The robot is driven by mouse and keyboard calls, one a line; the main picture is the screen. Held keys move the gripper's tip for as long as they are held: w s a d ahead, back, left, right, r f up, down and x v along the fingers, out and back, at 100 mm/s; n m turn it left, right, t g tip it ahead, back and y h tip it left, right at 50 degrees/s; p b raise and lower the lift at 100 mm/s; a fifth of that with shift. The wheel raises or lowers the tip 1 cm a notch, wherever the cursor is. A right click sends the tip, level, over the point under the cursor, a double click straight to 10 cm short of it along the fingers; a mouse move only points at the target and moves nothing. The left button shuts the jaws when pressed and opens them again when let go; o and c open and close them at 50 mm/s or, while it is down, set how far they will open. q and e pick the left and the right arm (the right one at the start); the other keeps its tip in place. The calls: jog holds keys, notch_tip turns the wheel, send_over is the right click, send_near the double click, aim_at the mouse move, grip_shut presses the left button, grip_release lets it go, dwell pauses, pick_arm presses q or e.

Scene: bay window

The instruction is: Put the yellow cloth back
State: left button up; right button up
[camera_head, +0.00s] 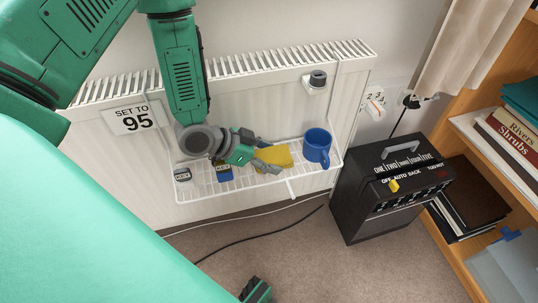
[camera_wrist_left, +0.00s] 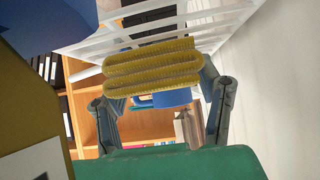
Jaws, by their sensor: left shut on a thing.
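The yellow cloth (camera_head: 275,156) shows at the wire rack on the front of the white radiator, just left of the blue mug (camera_head: 317,146). My left gripper (camera_head: 260,160) reaches it from the left, and its fingers are shut on it. In the left wrist view the cloth (camera_wrist_left: 153,68), ribbed and folded in layers, sits between the two fingertips. White rack bars show behind and above it there. Whether the cloth touches the rack is unclear.
The wire rack (camera_head: 205,190) also holds a blue box (camera_head: 224,173) and a small grey item (camera_head: 182,174) at left. A black heater-like box (camera_head: 390,190) stands on the carpet to the right, near a wooden bookshelf (camera_head: 484,215). A dark cable crosses the floor.

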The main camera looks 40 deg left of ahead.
pick_arm(q)
jog(key=shift+a+f, duration=0.2)
jog(key=shift+a, duration=0.4)
jog(key=shift+d+f, duration=0.1)
jog(key=shift+d, duration=0.3)
jog(key=o, duration=1.5)
jog(key=shift+a, duration=0.25)
pick_arm(e)
jog(key=shift+a, duration=0.35)
pick_arm(q)
jog(key=shift+a, duration=0.1)
jog(key=v, duration=1.1)
jog(key=shift+s+a, duration=0.25)
jog(key=shift+s, duration=0.05)
pick_arm(e)
jog(key=shift+d, duration=0.1)
